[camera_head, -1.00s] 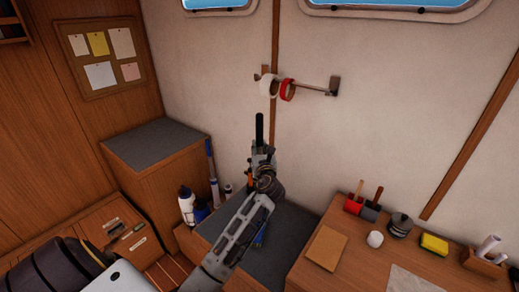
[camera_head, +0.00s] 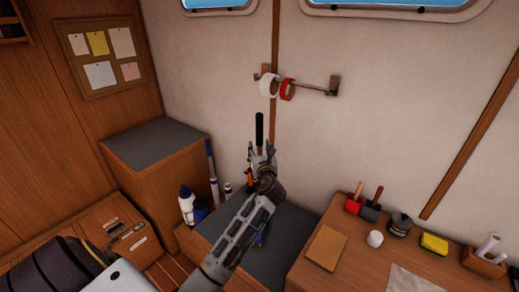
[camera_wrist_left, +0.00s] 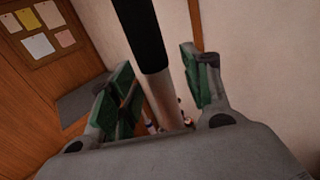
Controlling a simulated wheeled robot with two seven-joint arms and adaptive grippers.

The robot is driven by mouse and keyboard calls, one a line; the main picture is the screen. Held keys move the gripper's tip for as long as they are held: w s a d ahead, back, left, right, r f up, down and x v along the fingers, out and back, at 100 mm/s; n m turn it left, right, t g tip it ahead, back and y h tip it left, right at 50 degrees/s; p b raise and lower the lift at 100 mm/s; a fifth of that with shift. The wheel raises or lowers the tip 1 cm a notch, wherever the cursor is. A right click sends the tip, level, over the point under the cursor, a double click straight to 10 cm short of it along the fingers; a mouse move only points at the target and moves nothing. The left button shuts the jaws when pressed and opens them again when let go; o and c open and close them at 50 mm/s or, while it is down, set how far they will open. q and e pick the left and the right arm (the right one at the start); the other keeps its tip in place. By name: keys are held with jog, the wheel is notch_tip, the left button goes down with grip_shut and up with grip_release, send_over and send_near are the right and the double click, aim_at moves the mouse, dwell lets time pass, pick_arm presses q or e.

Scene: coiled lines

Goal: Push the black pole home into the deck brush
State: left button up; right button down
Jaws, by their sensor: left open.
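The black pole (camera_head: 259,128) stands upright above my left gripper (camera_head: 261,150). In the left wrist view the pole (camera_wrist_left: 140,35) is black at the top and pale lower down, and it passes between the green-padded fingers of the left gripper (camera_wrist_left: 157,85). The fingers are open, one on each side of the pole, with gaps visible. The pole's lower end is hidden behind my gripper and arm. I cannot make out the deck brush clearly. My right gripper is not in view.
A wooden desk (camera_head: 335,205) with mallets, a yellow sponge (camera_head: 434,244) and rolled papers is at right. A bottle (camera_head: 187,205) and a blue-and-white tube (camera_head: 212,170) stand left of my arm. Tape rolls (camera_head: 269,86) hang on a wall rail above.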

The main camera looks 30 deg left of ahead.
pick_arm(q)
jog(key=v, duration=1.1)
jog(key=shift+s+f, duration=0.1)
dwell(0.8)
